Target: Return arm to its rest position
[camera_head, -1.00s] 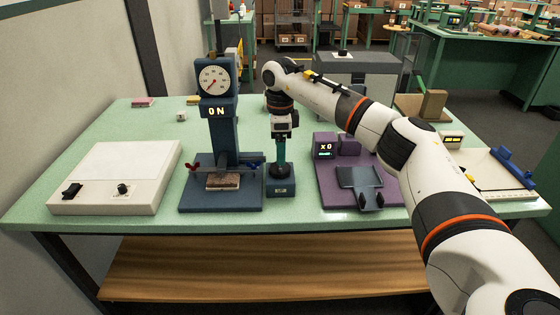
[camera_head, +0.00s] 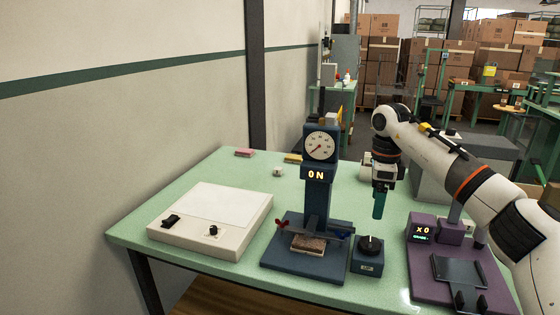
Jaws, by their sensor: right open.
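My right arm (camera_head: 475,180) comes in from the right edge and reaches across the table. Its gripper (camera_head: 379,214) points down, with teal fingers seen nearly edge-on. It is open, and I see nothing in it. It hangs above and behind the small dark blue box with a black knob (camera_head: 369,256), apart from it. The dark blue press (camera_head: 318,195) with a round dial and a lit "ON" sign stands to the left of the gripper. A brown patch (camera_head: 309,243) lies on its base. My left gripper is out of view.
A purple device (camera_head: 422,262) with an "x0" display stands below my right forearm. A white flat box (camera_head: 212,220) sits on the left of the green table (camera_head: 185,180). Small blocks lie at the back. A wall runs along the left; a grey box stands behind the arm.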

